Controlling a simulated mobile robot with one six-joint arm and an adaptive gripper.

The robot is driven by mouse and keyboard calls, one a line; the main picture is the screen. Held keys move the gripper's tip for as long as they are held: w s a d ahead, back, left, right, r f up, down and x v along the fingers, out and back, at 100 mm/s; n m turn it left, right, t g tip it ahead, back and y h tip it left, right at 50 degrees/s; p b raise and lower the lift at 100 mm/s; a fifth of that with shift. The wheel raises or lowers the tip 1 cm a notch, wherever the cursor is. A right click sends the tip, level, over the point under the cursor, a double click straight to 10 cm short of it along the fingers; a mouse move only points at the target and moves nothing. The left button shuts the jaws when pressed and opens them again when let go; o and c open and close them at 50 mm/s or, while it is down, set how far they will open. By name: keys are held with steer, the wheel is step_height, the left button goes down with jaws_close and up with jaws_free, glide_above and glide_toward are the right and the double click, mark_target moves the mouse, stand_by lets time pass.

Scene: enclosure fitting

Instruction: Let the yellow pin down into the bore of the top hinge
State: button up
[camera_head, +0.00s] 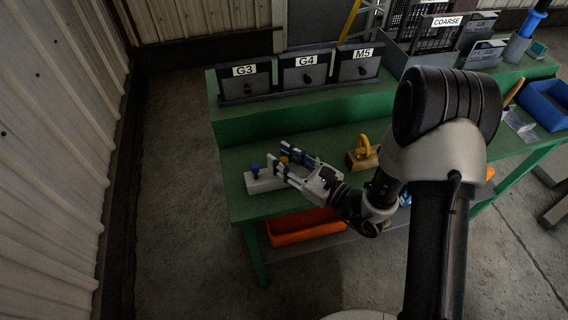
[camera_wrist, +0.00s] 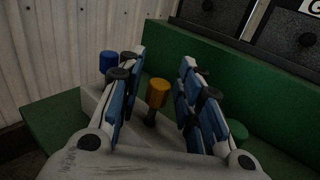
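The yellow pin (camera_wrist: 157,92) has an orange-yellow round cap on a dark shank. It stands upright at the pale grey block (camera_wrist: 95,103), between the two blue-padded fingers of my open gripper (camera_wrist: 158,70), with a gap on each side. In the head view the yellow pin (camera_head: 284,158) shows only in part between the fingers. My gripper (camera_head: 279,155) reaches over the block (camera_head: 262,183) on the green bench. I cannot make out the top hinge or its bore in either view.
A blue-capped pin (camera_wrist: 108,62) stands at the block's left end, and a green cap (camera_wrist: 237,130) shows behind the right finger. A wooden block with a yellow ring (camera_head: 363,148) sits to the right. Boxes G3 (camera_head: 244,85), G4 and M5 stand on the raised shelf behind.

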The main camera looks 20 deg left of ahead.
jaws_close()
steer(key=shift+r, duration=0.1)
stand_by(0.3)
